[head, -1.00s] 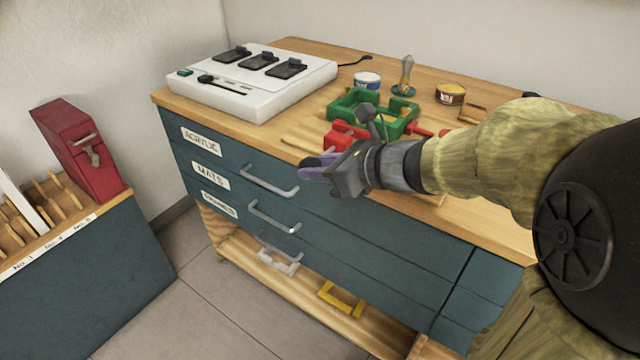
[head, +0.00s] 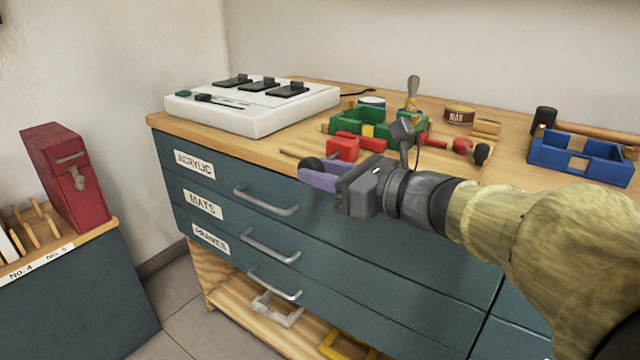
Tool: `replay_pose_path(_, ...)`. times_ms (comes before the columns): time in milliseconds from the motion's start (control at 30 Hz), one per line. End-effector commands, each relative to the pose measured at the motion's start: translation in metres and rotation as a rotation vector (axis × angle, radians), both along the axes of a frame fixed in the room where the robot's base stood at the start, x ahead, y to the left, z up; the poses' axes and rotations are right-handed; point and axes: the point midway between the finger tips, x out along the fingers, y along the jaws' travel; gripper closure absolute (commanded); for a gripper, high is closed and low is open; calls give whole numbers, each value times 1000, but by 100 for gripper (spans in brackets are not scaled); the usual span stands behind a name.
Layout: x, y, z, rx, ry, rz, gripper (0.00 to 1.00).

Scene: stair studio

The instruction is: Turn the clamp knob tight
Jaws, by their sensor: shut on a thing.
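A red clamp block (head: 342,149) sits at the front edge of the wooden bench top, beside a green frame-like holder (head: 345,122). A dark round knob (head: 312,165) shows just in front of and left of the red block. My gripper (head: 317,177), with purple fingers, is at the bench's front edge and shut on this knob. The near finger covers the knob's lower part, and the far finger is mostly hidden. Whether the knob's screw is tight cannot be seen. More red clamp parts (head: 463,146) with a black knob (head: 481,153) lie to the right.
A white switch console (head: 250,112) stands at the bench's left. Tins (head: 459,114), a wooden-handled tool (head: 413,92) and a blue tray (head: 580,158) are behind and right. Drawer handles (head: 266,204) stick out below my gripper. A red box (head: 66,178) stands at far left.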

Motion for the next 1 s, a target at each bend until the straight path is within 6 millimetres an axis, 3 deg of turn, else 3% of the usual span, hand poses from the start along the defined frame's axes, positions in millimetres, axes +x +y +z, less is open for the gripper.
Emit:
replay_pose_path(33, -5, 7, -7, 0, 1, 26, 92)
replay_pose_path(600, -5, 7, -3, 14, -12, 25, 92)
replay_pose_path(633, -5, 7, -3, 14, -12, 25, 63)
replay_pose_path(667, -5, 7, -3, 14, -12, 25, 57)
replay_pose_path(1000, -3, 4, -1, 16, -15, 15, 56)
